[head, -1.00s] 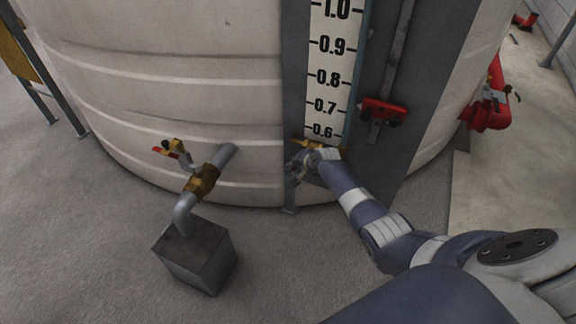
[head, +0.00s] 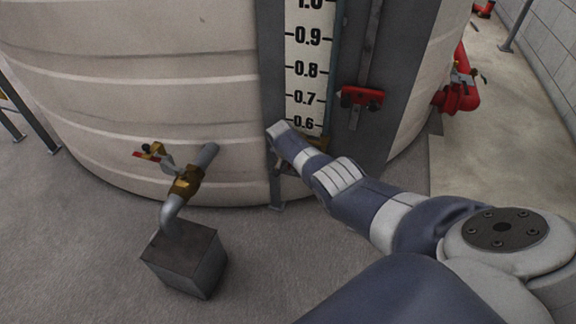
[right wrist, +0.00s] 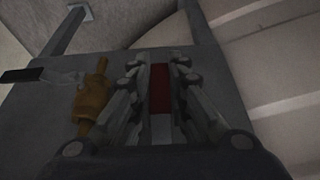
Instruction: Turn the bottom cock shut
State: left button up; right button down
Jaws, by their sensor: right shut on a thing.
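The bottom cock is a brass fitting (right wrist: 92,100) at the foot of the level gauge, below the 0.6 mark. In the head view only a little brass (head: 319,143) shows behind my right wrist. In the right wrist view a red handle (right wrist: 160,92) lies between the two fingers of my right gripper (right wrist: 158,66), which is shut on it. In the head view the right gripper (head: 283,160) is mostly hidden by its own wrist, close to the grey gauge board. My left gripper is not in view.
A brass valve (head: 186,181) with a red lever sits on a pipe left of the gauge, above a grey block (head: 186,262). A red clamp-like part (head: 361,97) is on the board at right. The tank (head: 150,90) stands close behind. Open floor lies in front.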

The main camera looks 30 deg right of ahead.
jog(key=shift+s+f, duration=0.1)
jog(key=shift+s, duration=0.05)
jog(key=c, duration=1.5)
grip_release()
jog(key=shift+c, duration=0.2)
jog(key=shift+d, duration=0.1)
jog(key=v, duration=1.2)
